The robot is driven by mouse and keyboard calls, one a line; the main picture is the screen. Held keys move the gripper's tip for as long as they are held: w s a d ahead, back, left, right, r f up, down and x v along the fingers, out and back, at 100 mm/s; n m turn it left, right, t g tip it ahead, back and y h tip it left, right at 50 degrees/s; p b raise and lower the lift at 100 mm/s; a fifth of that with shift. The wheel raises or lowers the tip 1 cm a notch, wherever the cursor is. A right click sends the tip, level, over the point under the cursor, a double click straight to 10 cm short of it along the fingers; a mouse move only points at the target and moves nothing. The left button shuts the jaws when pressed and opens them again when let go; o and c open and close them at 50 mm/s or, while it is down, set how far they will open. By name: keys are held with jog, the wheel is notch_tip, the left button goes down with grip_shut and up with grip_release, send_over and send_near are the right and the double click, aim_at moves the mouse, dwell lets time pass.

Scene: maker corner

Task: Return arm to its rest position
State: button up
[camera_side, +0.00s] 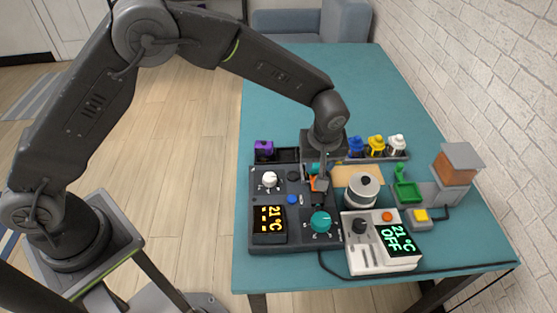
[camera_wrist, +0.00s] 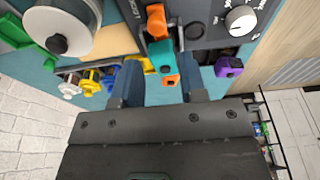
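My gripper (camera_side: 318,178) is at the end of my bent arm, reaching down over the back part of the dark control panel (camera_side: 258,191). In the wrist view my gripper's two dark blue fingers (camera_wrist: 160,88) stand apart with a gap between them, so it looks open. Orange and teal parts (camera_wrist: 162,52) show beyond and partly between the fingertips. In the side view they sit close under the gripper, and I cannot tell whether they touch it. Nothing is clearly held.
The panel carries a white knob (camera_side: 270,179) and a teal knob (camera_side: 321,222). A white device (camera_side: 363,258) reading OFF, a spool (camera_side: 362,188), a green part (camera_side: 408,192) and an orange-topped dispenser (camera_side: 457,165) stand right. Purple (camera_side: 264,148), blue, yellow and white items line the back. The far teal table (camera_side: 310,75) is clear.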

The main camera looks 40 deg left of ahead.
jog(key=s+a+r+m+t, duration=0.1)
jog(key=s+a+r, duration=0.25)
jog(key=r, duration=0.25)
jog(key=s+a+r+m+h, duration=0.1)
jog(key=s+a+r+m, duration=0.1)
jog(key=s+a+r, duration=0.3)
jog(key=s+a+r+m+t, duration=0.1)
jog(key=s+a+r, duration=0.1)
jog(key=r, duration=0.6)
jog(key=s+a+r+m+t, duration=0.1)
jog(key=s+a+m, duration=0.1)
jog(key=s, duration=0.6)
jog(key=s+a+r+m+t, duration=0.1)
jog(key=s+a+m, duration=0.2)
jog(key=s, duration=0.5)
jog(key=shift+s+a+r+h, duration=0.2)
jog(key=shift+s+a+h, duration=0.1)
jog(key=shift+a, duration=0.35)
